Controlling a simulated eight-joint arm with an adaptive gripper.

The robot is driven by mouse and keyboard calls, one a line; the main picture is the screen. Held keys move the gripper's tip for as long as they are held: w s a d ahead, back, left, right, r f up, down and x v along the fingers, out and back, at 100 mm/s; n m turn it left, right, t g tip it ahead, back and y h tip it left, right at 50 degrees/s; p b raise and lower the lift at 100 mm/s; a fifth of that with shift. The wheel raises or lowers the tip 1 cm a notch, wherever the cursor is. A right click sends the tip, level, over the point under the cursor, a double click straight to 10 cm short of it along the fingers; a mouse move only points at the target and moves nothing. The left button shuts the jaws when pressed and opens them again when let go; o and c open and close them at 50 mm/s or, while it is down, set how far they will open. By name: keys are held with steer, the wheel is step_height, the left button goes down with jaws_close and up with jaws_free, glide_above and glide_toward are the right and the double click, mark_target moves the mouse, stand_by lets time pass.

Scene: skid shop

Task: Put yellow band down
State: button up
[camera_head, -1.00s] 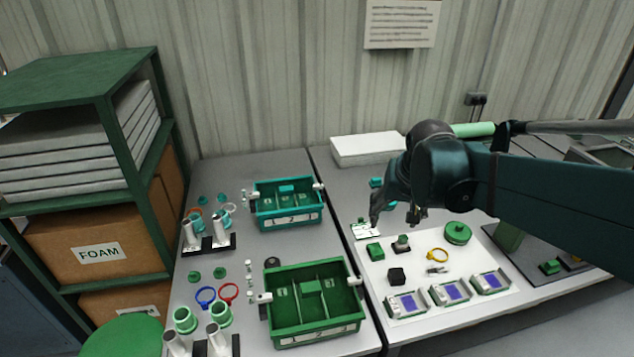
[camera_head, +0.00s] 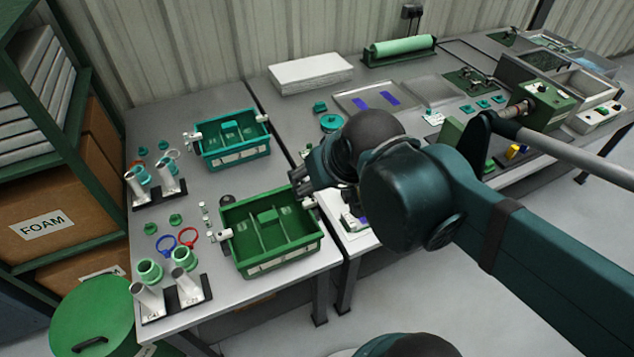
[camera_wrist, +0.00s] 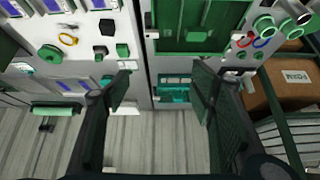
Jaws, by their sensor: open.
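The yellow band (camera_wrist: 68,40) lies as a ring on the white mat (camera_wrist: 75,50) in the upper left of the wrist view. In the head view my arm hides it. My gripper (camera_head: 299,183) is near the right back corner of the green divided bin (camera_head: 275,262). In the wrist view my gripper (camera_wrist: 163,88) has its two fingers wide apart, with nothing between them. The green bin (camera_wrist: 157,45) shows above the fingers there, and the teal bin (camera_wrist: 160,78) shows between them. The band is to the left of the fingers and apart from them.
The teal bin (camera_head: 199,151) stands behind the green bin. Blue (camera_head: 166,246) and red (camera_head: 189,237) rings lie left of the green bin, beside upright tubes (camera_head: 148,300). A white stack (camera_head: 310,74) stands at the back. A shelf with a FOAM box (camera_head: 45,225) is at the left.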

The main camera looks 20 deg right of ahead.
steer(key=shift+s+a+f, duration=0.2)
steer(key=shift+s+a, duration=0.2)
steer(key=shift+s, duration=0.15)
